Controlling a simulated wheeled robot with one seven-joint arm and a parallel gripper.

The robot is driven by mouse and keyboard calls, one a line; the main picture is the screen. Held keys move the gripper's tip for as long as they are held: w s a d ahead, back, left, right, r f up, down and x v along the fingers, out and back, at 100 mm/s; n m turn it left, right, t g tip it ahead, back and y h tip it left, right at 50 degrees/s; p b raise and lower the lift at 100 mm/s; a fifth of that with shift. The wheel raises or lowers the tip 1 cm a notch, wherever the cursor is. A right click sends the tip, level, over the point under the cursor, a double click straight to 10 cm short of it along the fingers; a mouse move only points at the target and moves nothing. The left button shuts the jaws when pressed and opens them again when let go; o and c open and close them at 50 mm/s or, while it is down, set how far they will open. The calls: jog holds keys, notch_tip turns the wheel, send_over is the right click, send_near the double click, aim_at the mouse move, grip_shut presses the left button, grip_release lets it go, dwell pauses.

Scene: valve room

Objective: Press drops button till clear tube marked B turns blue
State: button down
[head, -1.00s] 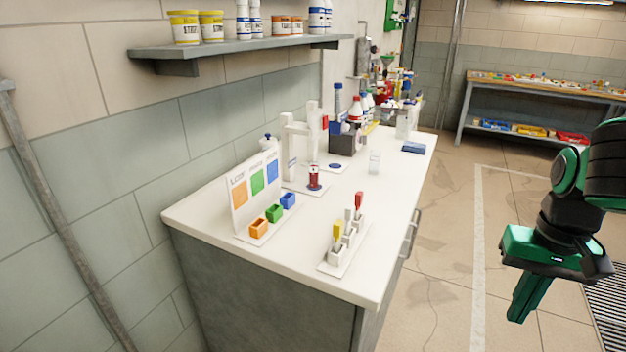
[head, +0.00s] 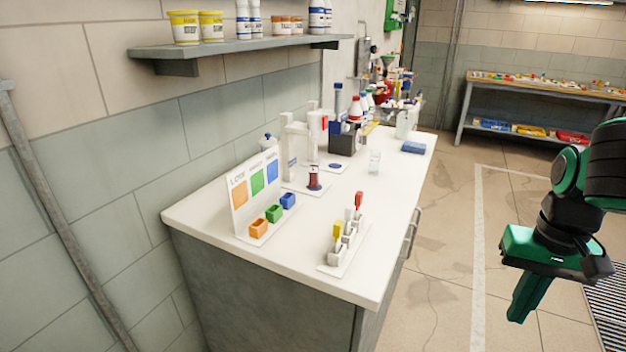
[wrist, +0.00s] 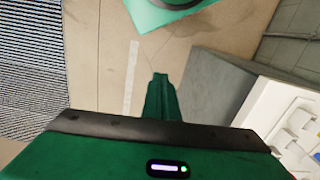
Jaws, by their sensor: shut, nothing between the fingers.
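My gripper (head: 521,304) hangs at the right of the head view, fingers pointing down over the floor. It is shut and empty, apart from the white counter (head: 215,215). Its closed fingers (wrist: 160,90) also show in the wrist view. Two white stands (head: 294,155) rise near the back of the counter. A dark red item (head: 314,178) sits at the foot of the nearer one. A small clear vessel (head: 374,162) stands to their right. I cannot make out a drops button or a mark B on any tube.
A white board with coloured squares (head: 240,208) and small coloured bins (head: 274,213) stand at the counter's near left. A rack with yellow, white and red-handled tools (head: 330,268) lies near the front edge. Bottles crowd the far end. Floor right of the counter is clear.

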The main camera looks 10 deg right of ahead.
aim_at(325, 123)
jog(key=shift+s, duration=0.1)
jog(key=w+a+r+n+t, duration=0.1)
jog(key=w+r+n+t, duration=0.2)
jog(key=w, duration=0.9)
jog(key=w+r+n+t, duration=0.2)
jog(key=w+n+t, duration=0.2)
jog(key=w, duration=0.8)
jog(key=w+a+r+n+t+y, duration=0.1)
jog(key=w+a+r+n+t, duration=0.2)
jog(key=w, duration=0.7)
jog(key=w+a+r+n+t+y, duration=0.1)
jog(key=w+a+r+n+t, duration=0.3)
jog(key=w+a+r, duration=0.4)
jog(key=w+a, duration=0.1)
jog(key=w, duration=0.1)
jog(key=shift+w+t+y, duration=0.3)
jog(key=shift+w, duration=0.1)
jog(key=shift+a, duration=0.15)
jog(key=w+a, duration=0.5)
jog(key=a, duration=0.2)
